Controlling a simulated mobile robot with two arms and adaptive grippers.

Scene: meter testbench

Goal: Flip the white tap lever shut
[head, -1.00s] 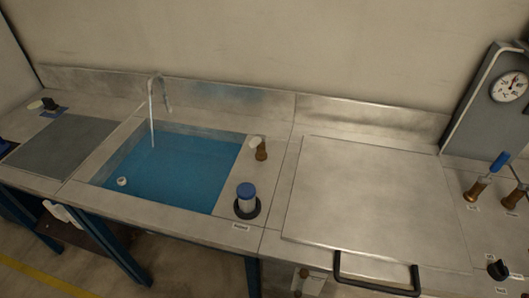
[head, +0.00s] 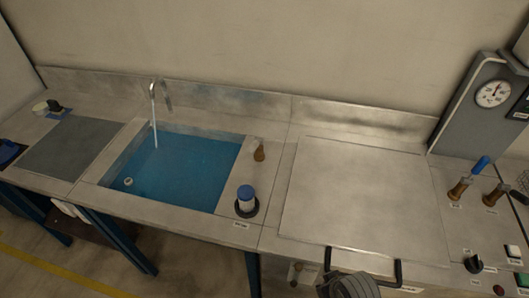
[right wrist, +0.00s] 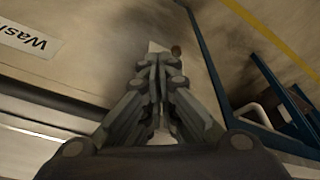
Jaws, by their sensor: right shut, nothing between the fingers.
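A brass tap (head: 259,153) with a white lever (head: 257,141) stands upright on the bench right of the sink in the head view. A second small brass fitting (head: 297,268) shows below the bench's front edge. My right gripper (head: 350,286) enters at the bottom edge of the head view, beside the black bar handle. In the right wrist view my right gripper (right wrist: 158,62) is shut and empty. My left gripper is not in view.
The sink (head: 175,170) holds blue water, with a stream falling from the spout (head: 154,88). A blue-capped container (head: 246,198) stands by its right corner. The black handle (head: 362,268) sticks out in front. Brass valves (head: 459,188) stand at right. The bench panel (head: 355,200) is clear.

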